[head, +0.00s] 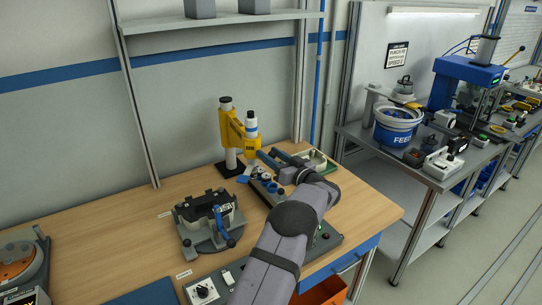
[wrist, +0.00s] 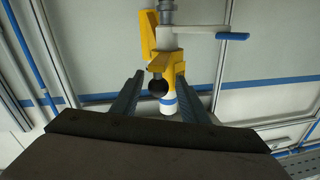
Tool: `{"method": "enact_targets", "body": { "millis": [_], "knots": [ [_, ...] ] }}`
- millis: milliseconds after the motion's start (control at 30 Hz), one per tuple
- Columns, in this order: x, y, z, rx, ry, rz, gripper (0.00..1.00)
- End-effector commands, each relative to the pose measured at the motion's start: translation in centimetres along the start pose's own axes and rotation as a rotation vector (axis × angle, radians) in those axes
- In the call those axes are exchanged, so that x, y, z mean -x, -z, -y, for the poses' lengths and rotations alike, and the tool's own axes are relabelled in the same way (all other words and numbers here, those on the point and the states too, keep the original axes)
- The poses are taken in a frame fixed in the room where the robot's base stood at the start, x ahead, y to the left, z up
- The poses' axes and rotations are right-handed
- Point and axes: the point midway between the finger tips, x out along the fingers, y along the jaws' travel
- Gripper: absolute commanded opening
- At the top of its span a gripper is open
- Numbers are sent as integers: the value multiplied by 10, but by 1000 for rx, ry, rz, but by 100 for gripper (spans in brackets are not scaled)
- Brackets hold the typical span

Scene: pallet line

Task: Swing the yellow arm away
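The yellow arm (head: 251,143) belongs to a yellow and black-capped upright unit (head: 231,128) on a post at the back of the wooden bench. A white cylinder with a blue band (head: 251,126) stands on the arm. In the wrist view, the yellow arm (wrist: 164,60) with a dark round end (wrist: 158,88) appears between my fingers, with the blue-banded white cylinder (wrist: 169,102) beside it. My gripper (head: 268,160) is open, just right of and near the yellow arm. The wrist view shows both fingers (wrist: 160,98) apart. I cannot tell whether they touch it.
A grey fixture with a blue handle (head: 207,219) stands on the bench at front left of the yellow unit. A green-edged tray (head: 317,160) lies behind my arm. A control box (head: 204,291) sits at the front. Bare wood (head: 125,235) shows at left. A shelf (head: 220,21) hangs above.

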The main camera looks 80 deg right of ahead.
Motion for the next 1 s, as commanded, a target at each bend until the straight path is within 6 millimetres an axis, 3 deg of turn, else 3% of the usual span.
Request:
{"method": "enact_targets", "body": {
  "millis": [267,700,1000],
  "knots": [
    [9,-2,-2,-1,-3,1,41],
    [64,-2,-1,0,-2,0,41],
    [74,0,0,0,-1,0,41]
  ]
}}
